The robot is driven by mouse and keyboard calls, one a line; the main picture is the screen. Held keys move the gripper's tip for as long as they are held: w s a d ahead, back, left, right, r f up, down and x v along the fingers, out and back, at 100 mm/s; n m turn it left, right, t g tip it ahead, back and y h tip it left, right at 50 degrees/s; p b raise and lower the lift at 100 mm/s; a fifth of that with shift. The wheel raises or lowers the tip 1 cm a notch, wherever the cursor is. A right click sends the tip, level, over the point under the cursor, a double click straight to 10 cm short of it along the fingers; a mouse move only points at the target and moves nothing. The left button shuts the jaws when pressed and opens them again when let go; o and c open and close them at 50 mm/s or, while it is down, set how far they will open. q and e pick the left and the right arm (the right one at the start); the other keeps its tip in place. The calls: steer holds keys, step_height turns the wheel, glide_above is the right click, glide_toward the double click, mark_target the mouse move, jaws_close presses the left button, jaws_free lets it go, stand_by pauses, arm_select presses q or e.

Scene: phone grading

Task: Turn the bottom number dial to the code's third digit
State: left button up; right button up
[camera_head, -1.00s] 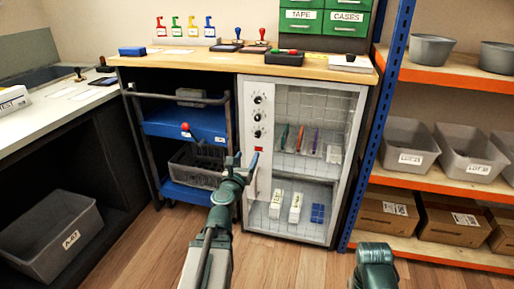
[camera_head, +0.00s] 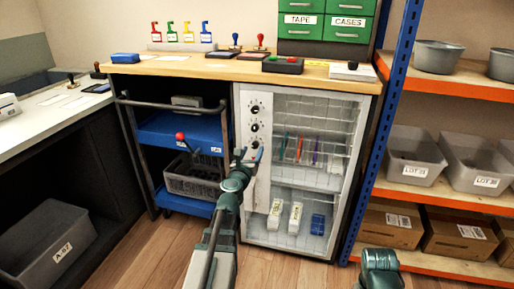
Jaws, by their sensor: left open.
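The bottom number dial (camera_head: 255,145) is a small dark round knob, lowest of three in a column on the white panel of the glass-fronted cabinet. The middle dial (camera_head: 254,127) and top dial (camera_head: 254,109) are above it. My left gripper (camera_head: 249,156) is open, its two fingertips apart just below the bottom dial in the picture. Whether it touches the dial I cannot tell. The dial's digits are too small to read. A part of my right arm shows at the lower right; its gripper is out of view.
The cabinet (camera_head: 345,200) has wire shelves with pens and small boxes behind glass. A cart with blue shelves (camera_head: 180,135) and a red-knobbed lever (camera_head: 180,137) stands to its left. A blue-orange shelf rack (camera_head: 387,130) stands at the right. Wooden floor lies in front.

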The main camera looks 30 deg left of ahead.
arm_select(q)
steer(key=shift+x, duration=1.05)
jaws_close()
